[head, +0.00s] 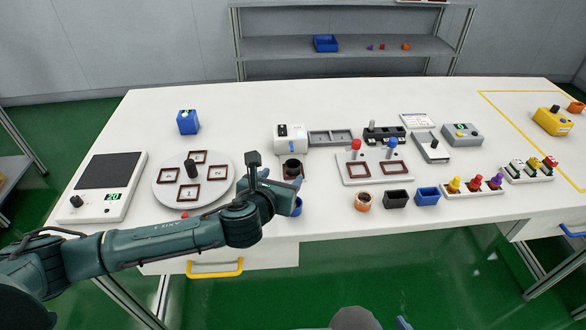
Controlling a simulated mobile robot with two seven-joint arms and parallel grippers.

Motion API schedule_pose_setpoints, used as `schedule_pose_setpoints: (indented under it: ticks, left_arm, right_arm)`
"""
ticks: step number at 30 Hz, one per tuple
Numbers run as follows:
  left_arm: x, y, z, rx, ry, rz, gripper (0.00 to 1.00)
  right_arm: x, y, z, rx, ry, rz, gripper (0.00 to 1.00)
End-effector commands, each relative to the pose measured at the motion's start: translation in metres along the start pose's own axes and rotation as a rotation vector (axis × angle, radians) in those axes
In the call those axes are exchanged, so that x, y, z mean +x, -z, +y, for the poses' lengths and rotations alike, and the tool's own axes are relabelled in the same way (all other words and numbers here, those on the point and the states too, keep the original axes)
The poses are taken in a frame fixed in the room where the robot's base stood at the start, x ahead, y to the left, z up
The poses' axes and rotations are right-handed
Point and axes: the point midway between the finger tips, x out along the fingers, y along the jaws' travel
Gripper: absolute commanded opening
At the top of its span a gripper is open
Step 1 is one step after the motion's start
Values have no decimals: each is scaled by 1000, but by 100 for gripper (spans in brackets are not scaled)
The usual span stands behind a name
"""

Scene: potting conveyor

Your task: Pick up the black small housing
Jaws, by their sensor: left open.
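A small black open-topped box housing (396,199) stands near the table's front edge, between a round orange housing (363,201) and a blue box housing (428,196). A small dark round cup (292,166) stands further left, just beyond my left gripper. I cannot tell from its shape alone whether this cup is also a black housing. My left gripper (284,184) is open over the front of the table, beside the dark cup and well left of the black box. Its fingers are partly hidden by the wrist.
A turntable (222,161) with brown frames and a scale (84,207) lie left of my gripper. A light plate (349,180) with red and blue knobs lies to the right. A rack (460,194) of coloured parts stands further right. Bare table shows along the front.

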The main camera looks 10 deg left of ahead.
Motion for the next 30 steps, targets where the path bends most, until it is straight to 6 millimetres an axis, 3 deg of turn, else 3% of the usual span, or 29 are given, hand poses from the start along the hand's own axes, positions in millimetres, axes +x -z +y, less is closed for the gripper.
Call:
schedule_pose_setpoints:
  ticks: [3, 13, 21, 30]
  left_arm:
    - [22, 0, 0, -2, -1, -1, 61]
    - [48, 0, 0, -4, 0, 0, 61]
    - [83, 3, 0, -4, 0, 0, 61]
    - [90, 3, 0, -5, 1, 1, 61]
  right_arm:
    - [1, -1, 0, -1, 1, 0, 36]
    - [0, 1, 0, -3, 2, 6, 36]
    - [0, -1, -2, -2, 5, 7, 36]
    - [0, -1, -2, -2, 7, 7, 36]
